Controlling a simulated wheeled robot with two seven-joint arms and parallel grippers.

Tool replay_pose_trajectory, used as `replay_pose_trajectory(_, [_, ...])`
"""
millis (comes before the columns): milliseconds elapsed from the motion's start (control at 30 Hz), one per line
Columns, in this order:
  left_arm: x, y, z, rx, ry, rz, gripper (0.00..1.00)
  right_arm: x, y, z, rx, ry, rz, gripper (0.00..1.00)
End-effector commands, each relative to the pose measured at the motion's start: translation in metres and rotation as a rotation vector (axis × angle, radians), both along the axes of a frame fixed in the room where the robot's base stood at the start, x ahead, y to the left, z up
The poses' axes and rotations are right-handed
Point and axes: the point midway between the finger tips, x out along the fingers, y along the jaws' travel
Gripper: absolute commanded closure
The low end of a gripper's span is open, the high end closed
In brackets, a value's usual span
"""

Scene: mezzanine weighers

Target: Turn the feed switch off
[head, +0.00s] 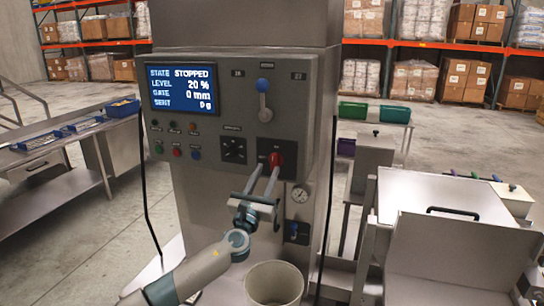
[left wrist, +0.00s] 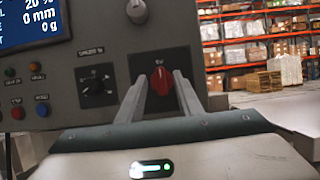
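The feed switch looks to be the red rotary knob (head: 276,159) on a dark square plate, low on the right of the grey control panel (head: 217,85). In the left wrist view the red knob (left wrist: 162,79) stands about upright; its label is too small to read. My left gripper (head: 267,168) is in front of it, its two fingers apart. In the left wrist view the fingertips (left wrist: 162,76) appear to either side of the knob; I see no clear contact. The screen (head: 183,89) reads STOPPED, level 20 %, gate 0 mm. My right gripper is not in view.
A black dial (head: 233,150) sits left of the knob, and a blue-tipped lever (head: 263,100) above. A pale bucket (head: 274,284) stands below my gripper. A steel bench (head: 55,185) is at left.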

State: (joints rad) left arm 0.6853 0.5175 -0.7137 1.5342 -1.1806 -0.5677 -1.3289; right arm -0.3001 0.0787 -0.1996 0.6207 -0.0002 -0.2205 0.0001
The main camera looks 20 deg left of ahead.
Motion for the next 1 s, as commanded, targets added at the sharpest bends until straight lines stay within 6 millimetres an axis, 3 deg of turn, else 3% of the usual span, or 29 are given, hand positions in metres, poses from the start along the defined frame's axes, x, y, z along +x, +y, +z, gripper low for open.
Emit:
replay_pose_trajectory(200, [0.033,-0.001,0.016,0.001,0.0,0.001,0.67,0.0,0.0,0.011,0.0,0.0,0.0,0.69])
replay_pose_trajectory(400, [0.051,-0.002,0.022,0.001,0.0,-0.001,0.67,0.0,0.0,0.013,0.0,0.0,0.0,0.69])
replay_pose_trajectory(867, [0.057,-0.002,0.024,0.0,0.0,-0.001,0.67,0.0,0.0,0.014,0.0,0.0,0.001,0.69])
replay_pose_trajectory(1000, [0.057,-0.002,0.023,0.0,0.001,-0.001,1.0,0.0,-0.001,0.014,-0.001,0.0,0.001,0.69])
